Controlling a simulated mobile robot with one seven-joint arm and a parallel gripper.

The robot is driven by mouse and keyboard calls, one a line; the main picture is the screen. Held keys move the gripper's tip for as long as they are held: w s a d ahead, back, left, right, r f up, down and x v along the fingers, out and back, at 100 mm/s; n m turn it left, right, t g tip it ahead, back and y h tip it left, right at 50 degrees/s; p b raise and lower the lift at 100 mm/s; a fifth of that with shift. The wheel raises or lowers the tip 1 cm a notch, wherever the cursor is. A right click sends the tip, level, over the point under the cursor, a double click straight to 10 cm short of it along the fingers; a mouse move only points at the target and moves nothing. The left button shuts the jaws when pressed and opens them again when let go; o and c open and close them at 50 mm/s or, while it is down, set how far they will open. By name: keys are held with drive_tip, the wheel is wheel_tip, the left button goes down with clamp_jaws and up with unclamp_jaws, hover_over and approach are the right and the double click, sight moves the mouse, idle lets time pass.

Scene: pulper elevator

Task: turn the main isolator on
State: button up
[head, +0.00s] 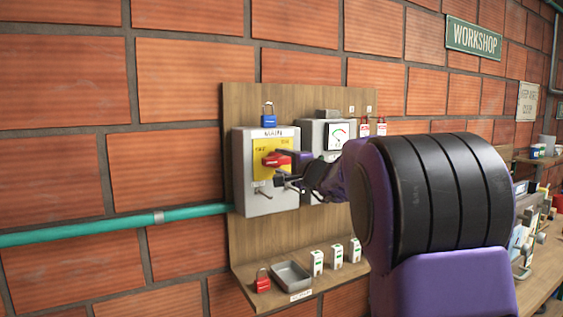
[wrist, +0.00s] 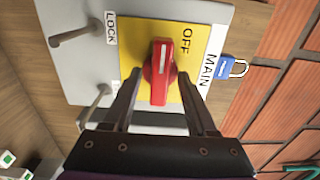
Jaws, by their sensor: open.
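My gripper (head: 282,168) is at the front of the box. In the wrist view my gripper (wrist: 162,78) is open, one finger on each side of the handle with gaps visible; contact is not seen. My arm hides part of the board at the right.
A blue padlock (head: 269,115) hangs above the box. A second box with a meter (head: 337,134) stands close at right. Metal pegs (wrist: 75,35) stick out of the box. A red padlock (head: 262,281) and tray (head: 292,275) sit on the ledge below.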

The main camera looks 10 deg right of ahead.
drive_tip(key=shift+c, duration=0.3)
clamp_jaws()
drive_tip(key=shift+m+b, duration=0.4)
drive_tip(key=m+b, duration=0.1)
drive_tip(key=m, duration=0.2)
drive_tip(key=shift+f+b, duration=0.1)
drive_tip(key=shift+b, duration=0.3)
drive_tip(key=m+b, duration=0.1)
drive_tip(key=m, duration=0.8)
drive_tip(key=m+p, duration=0.1)
drive_tip(key=m, duration=0.4)
